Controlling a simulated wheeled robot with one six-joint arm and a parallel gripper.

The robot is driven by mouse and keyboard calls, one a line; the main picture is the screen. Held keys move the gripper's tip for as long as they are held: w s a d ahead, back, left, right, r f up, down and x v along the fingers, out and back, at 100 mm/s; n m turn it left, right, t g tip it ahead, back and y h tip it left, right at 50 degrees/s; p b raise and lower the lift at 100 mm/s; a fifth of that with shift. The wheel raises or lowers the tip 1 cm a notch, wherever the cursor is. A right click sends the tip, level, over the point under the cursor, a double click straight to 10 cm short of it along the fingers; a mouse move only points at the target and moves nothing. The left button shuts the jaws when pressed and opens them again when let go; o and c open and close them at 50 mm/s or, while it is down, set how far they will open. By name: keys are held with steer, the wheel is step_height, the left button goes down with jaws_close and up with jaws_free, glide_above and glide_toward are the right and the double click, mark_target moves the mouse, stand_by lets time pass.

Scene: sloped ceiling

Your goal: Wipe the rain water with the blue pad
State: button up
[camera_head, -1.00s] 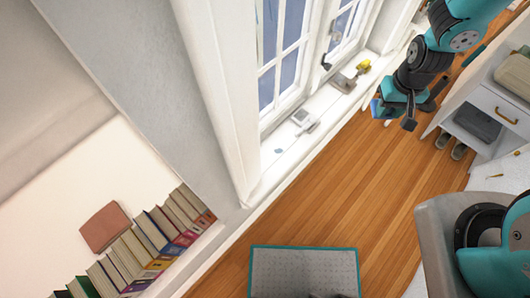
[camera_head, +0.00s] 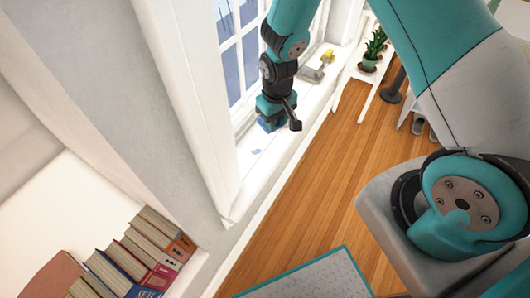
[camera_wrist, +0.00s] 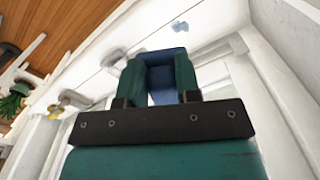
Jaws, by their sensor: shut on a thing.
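My gripper (camera_head: 270,118) is over the white window sill (camera_head: 262,178), in front of the window. In the wrist view my gripper (camera_wrist: 160,82) is shut on the blue pad (camera_wrist: 163,54), which sits between its two green fingers. In the head view the pad is mostly hidden by the gripper. A small pale blue patch of rain water (camera_wrist: 180,26) lies on the sill ahead of the pad and shows in the head view (camera_head: 255,152) just below the gripper. I cannot tell whether the pad touches the sill.
A grey and yellow tool (camera_head: 318,66) lies farther along the sill. A small pale object (camera_wrist: 113,58) is on the sill near my gripper. A potted plant (camera_head: 374,48) stands on a white stand beyond. Books (camera_head: 130,260) are at lower left. Wooden floor (camera_head: 300,200) lies beside the sill.

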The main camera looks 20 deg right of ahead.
mark_target(265, 131)
steer(key=shift+n, duration=0.4)
steer(key=a+f+b, duration=0.1)
steer(key=f, duration=0.1)
steer(key=f+b, duration=0.2)
steer(key=w+a+f+b, duration=0.1)
steer(key=f, duration=0.1)
steer(key=shift+a+f, duration=0.3)
steer(key=shift+a, duration=0.05)
step_height(265, 131, down, 6)
steer(key=b, duration=0.5)
steer(key=shift+r, duration=0.15)
steer(key=shift+f+b, duration=0.75)
steer(key=shift+f, duration=0.25)
steer(key=shift+w+a+r, duration=0.1)
steer(key=shift+w+a, duration=0.5)
steer(key=shift+w, duration=0.2)
steer(key=shift+w+a, duration=0.55)
steer(key=shift+w, duration=0.2)
